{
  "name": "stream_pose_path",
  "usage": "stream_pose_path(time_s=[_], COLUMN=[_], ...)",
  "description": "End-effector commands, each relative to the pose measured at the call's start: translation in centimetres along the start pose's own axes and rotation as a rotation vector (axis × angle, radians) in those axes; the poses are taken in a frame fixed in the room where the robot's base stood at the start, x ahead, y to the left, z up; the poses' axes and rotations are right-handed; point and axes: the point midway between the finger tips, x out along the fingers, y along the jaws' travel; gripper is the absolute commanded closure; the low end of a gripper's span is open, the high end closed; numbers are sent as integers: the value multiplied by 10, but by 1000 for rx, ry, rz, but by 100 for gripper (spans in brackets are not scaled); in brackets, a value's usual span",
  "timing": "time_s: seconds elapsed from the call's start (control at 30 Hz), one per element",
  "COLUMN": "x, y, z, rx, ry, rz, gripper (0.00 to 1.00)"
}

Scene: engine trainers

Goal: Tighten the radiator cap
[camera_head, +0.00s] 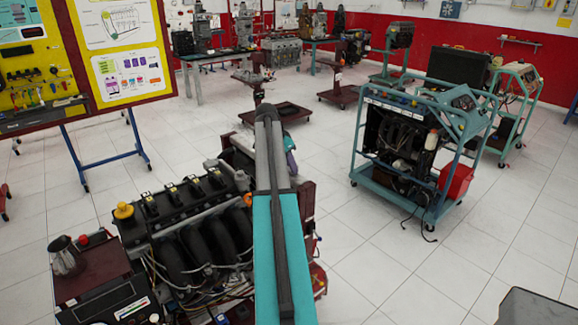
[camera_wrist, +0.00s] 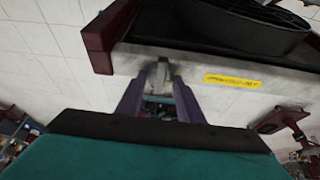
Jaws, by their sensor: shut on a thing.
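In the wrist view, the two purple fingers of my gripper (camera_wrist: 160,90) are shut on a small grey metallic piece (camera_wrist: 158,75) that appears to be the radiator cap. It sits at the edge of the black radiator (camera_wrist: 200,45), which has a grey rim and a yellow label (camera_wrist: 232,80). The fingers hide most of the cap, so its turn cannot be seen. In the head view, my teal arm reaches over the right side of the engine trainer (camera_head: 190,225) and hides the radiator cap. A bit of purple finger shows beside the arm's far end.
A yellow cap (camera_head: 123,210) sits on the engine's left end. A metal jug (camera_head: 67,255) stands on the dark red shelf at left. A teal-framed trainer (camera_head: 410,150) stands to the right. Tiled floor (camera_head: 400,270) between them is clear. Display boards (camera_head: 125,45) stand at back left.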

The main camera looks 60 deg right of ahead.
Motion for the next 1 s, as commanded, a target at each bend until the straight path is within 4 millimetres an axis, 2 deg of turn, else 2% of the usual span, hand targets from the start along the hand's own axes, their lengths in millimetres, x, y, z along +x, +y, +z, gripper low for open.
stream_pose_path(time_s=[0.13,0.17,0.23,0.27,0.67,0.87,1.0], x=[1,1,1,1,-2,-14,-28], y=[2,2,1,1,0,0,0], z=[0,0,0,0,0,0,0], rx=[1,1,1,0,-1,0,0], ry=[-1,-1,-1,-1,0,1,1], rz=[4,4,3,3,0,0,-1], gripper=[89,63,51,48,48,48,48])
